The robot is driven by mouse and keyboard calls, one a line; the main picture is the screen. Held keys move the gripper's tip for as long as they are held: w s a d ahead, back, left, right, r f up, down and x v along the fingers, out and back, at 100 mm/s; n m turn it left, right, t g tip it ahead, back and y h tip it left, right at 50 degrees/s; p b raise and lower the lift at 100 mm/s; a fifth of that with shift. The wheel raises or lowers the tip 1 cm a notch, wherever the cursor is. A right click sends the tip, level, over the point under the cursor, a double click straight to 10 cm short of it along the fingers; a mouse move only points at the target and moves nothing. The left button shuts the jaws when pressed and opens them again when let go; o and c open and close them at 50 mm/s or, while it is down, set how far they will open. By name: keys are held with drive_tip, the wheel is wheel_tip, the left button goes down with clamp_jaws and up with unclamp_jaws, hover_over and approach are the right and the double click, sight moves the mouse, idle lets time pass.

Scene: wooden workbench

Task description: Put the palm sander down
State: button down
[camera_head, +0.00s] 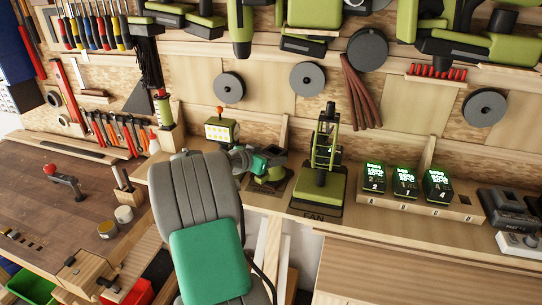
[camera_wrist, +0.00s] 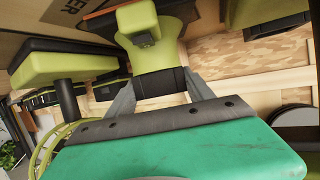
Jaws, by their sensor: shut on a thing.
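The lime-green and black palm sander (camera_head: 270,174) is at the back shelf, over a dark marked patch between the work light and the fan. My gripper (camera_head: 268,162) reaches it from the left and is shut on it. In the wrist view the two grey fingers of my gripper (camera_wrist: 160,88) close on the sander's black part, with its lime body (camera_wrist: 158,52) beyond them. Its underside is mostly hidden, so I cannot tell whether it touches the shelf.
The fan (camera_head: 321,185) stands close on the right, on a labelled dark plate. A lit work light (camera_head: 221,130) stands close on the left. Battery packs (camera_head: 404,182) sit in a wooden holder (camera_head: 455,207) farther right. Grinding discs (camera_head: 307,78) hang on the wall behind.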

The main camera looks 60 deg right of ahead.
drive_tip(key=shift+c, duration=1.9)
unclamp_jaws()
drive_tip(key=b+v, duration=0.3)
drive_tip(key=v, duration=0.9)
drive_tip(key=w+a+f+n+t+y, duration=0.2)
drive_tip(key=w+a+n+t, duration=0.15)
drive_tip(key=a, duration=0.45)
drive_tip(key=w+a+f+n+t+y, duration=0.2)
drive_tip(key=w+a+n, duration=0.15)
drive_tip(key=a, duration=0.45)
drive_tip(key=w+a+f+n+t+y, duration=0.2)
drive_tip(key=w+a+n+y, duration=0.15)
drive_tip(key=a, duration=0.45)
drive_tip(key=s+a+f+n+y, duration=0.2)
drive_tip(key=a+n, duration=0.3)
drive_tip(key=a, duration=0.6)
drive_tip(key=s+a+f+n+y, duration=0.1)
drive_tip(key=s+a+n+y, duration=0.2)
drive_tip(key=a, duration=0.8)
drive_tip(key=shift+s+f+n, duration=0.35)
drive_tip(key=shift+s+n, duration=0.35)
drive_tip(key=shift+n, duration=0.35)
